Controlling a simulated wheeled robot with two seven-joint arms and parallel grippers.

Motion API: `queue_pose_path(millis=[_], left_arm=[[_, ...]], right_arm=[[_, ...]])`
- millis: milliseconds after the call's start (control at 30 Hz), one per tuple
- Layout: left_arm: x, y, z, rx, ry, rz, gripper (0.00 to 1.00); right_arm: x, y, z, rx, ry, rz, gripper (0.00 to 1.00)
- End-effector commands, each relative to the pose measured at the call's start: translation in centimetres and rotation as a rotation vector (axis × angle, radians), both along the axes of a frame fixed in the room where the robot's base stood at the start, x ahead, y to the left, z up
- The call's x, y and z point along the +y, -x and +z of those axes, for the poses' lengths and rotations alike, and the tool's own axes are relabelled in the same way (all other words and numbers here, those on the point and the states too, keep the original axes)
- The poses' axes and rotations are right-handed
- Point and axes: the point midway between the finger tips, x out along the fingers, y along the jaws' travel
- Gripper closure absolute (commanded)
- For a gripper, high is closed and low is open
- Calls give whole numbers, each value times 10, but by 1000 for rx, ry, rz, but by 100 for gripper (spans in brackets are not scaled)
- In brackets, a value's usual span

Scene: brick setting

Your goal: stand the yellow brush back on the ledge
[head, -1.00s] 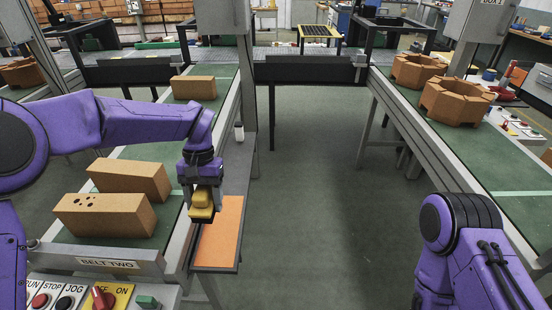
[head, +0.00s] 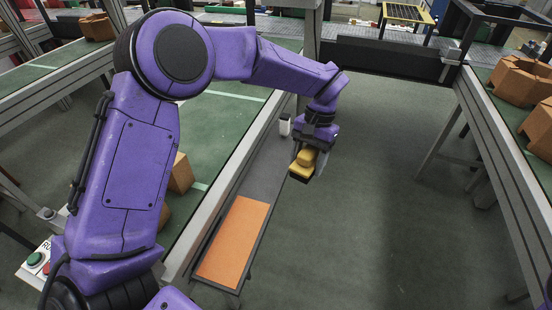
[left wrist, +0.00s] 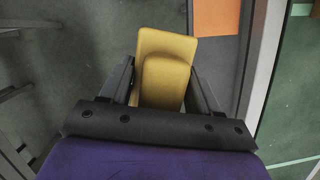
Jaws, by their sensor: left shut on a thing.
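The yellow brush (head: 305,160) is in my left gripper (head: 308,167), which is shut on it. It hangs in the air at the right edge of the ledge (head: 262,172), near the ledge's far part. In the left wrist view the yellow brush (left wrist: 163,68) sits between the two dark fingers of the left gripper (left wrist: 160,85), with grey floor behind it. The ledge is a narrow grey shelf along the belt's side, with an orange mat (head: 234,242) on its near part. The mat's corner shows in the left wrist view (left wrist: 215,16). My right gripper is out of view.
A small white bottle (head: 284,125) stands on the far part of the ledge, close to my left gripper. The green belt (head: 225,125) runs left of the ledge, with bricks (head: 181,174) partly hidden by my arm. Open floor (head: 385,180) lies to the right.

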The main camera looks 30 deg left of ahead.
Motion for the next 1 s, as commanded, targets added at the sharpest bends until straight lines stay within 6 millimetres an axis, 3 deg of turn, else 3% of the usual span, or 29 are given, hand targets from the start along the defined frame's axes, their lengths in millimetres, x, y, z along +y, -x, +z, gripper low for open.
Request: queue_pose_path(millis=[167, 400, 600, 700, 833, 1000], left_arm=[[35, 8, -8, -1, 3, -325, 71], [100, 29, -21, -6, 7, -1170, 71], [122, 39, -30, -10, 9, -1800, 71], [125, 40, -31, -7, 7, -1981, 71], [128, 34, -32, -2, 8, -2083, 71], [145, -4, -50, 6, 13, -2085, 71]], right_arm=[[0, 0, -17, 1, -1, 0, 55], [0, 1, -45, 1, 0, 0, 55], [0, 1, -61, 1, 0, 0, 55], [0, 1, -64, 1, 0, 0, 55], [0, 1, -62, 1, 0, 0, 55], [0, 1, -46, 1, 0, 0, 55]])
